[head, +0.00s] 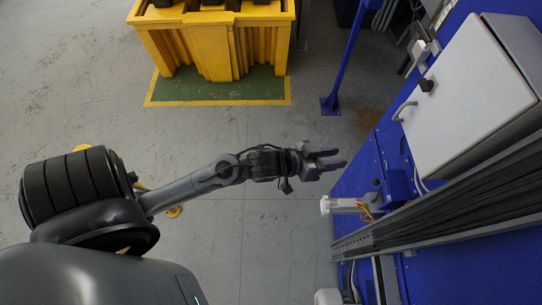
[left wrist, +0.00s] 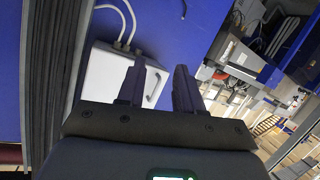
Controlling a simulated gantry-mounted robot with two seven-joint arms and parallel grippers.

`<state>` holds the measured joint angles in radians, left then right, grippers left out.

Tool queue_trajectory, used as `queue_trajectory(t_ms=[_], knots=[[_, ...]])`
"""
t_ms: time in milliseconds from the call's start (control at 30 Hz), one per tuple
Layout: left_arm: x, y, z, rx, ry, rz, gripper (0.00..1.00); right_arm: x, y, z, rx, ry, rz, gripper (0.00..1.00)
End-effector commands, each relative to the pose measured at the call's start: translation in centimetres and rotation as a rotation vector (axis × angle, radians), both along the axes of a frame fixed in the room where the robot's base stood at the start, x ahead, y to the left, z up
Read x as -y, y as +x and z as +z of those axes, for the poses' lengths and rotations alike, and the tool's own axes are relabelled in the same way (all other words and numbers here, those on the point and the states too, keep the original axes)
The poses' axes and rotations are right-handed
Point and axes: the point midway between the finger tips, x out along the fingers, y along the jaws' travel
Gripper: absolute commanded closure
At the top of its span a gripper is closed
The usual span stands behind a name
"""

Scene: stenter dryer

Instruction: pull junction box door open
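The junction box is a pale grey box on the blue panel at the right of the head view, and its door (head: 470,95) looks shut. A curved grey handle (head: 403,110) and a small black knob (head: 427,85) sit near the door's left edge. In the left wrist view the door (left wrist: 105,75) and the handle (left wrist: 153,90) show beyond the fingers, the handle between them in the picture. My left gripper (head: 332,160) is open and empty, left of the box and apart from it; its two dark fingers show in the left wrist view (left wrist: 158,90). My right gripper is not in view.
A grey ribbed rail (head: 450,195) runs across the blue panel (head: 385,155) below the box. A white fitting with orange wire (head: 345,206) juts out near my gripper. A blue post (head: 343,60) and a yellow container (head: 215,45) stand farther back. The grey floor between is clear.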

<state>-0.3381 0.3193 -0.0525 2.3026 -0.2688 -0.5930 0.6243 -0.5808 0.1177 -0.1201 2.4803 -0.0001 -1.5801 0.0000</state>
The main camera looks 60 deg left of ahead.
Motion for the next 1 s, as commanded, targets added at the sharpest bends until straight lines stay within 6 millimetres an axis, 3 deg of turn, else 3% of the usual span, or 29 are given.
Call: queue_trajectory(t_ms=[500, 1000], knots=[[-0.5, -8.4, -5.2, -0.403, 0.116, 0.12, 0.65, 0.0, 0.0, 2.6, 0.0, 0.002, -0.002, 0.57], [-2.2, -16.9, -7.9, -0.826, 0.358, 0.04, 0.65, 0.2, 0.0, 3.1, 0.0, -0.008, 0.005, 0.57]])
